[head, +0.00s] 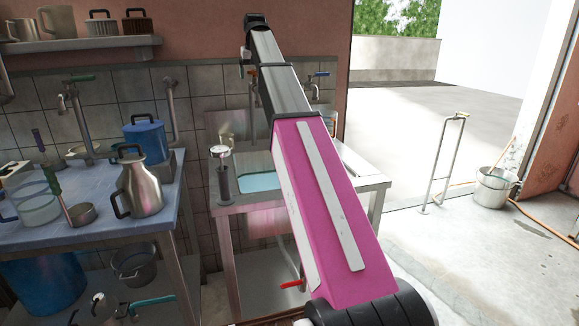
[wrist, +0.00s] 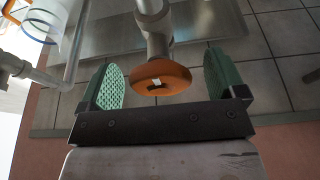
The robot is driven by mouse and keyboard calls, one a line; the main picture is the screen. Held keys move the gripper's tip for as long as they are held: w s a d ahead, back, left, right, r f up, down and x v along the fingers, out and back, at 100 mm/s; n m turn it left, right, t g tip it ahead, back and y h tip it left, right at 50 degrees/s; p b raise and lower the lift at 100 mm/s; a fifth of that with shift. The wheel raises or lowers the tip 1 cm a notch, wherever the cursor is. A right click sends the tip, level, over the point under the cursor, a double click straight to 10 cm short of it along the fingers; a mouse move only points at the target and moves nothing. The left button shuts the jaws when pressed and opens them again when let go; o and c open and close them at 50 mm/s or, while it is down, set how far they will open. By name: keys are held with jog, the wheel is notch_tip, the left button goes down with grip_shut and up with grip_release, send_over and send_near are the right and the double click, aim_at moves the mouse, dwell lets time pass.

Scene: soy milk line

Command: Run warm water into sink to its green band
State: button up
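The steel sink (head: 370,180) stands in the middle of the head view, partly hidden behind my pink arm. A pale blue-green surface (head: 262,181) shows in its basin; I cannot tell its level, and no green band is distinguishable. A tap with a blue lever (head: 318,75) shows behind my arm. In the wrist view, an orange round knob (wrist: 150,84) on a grey metal stem sits between the green pads of my gripper (wrist: 163,68). My gripper is open, with a gap on each side of the knob. In the head view, my gripper (head: 246,60) is up near the wall.
A steel jug (head: 142,188) and a blue canister (head: 146,141) stand on the left table (head: 110,232). A dark upright cylinder (head: 223,180) stands at the sink's left corner. A red lever (head: 291,284) sits below the sink. Open floor lies right, with a bucket (head: 494,187).

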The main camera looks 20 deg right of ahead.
jog(key=shift+r, duration=0.1)
jog(key=shift+r, duration=3.4)
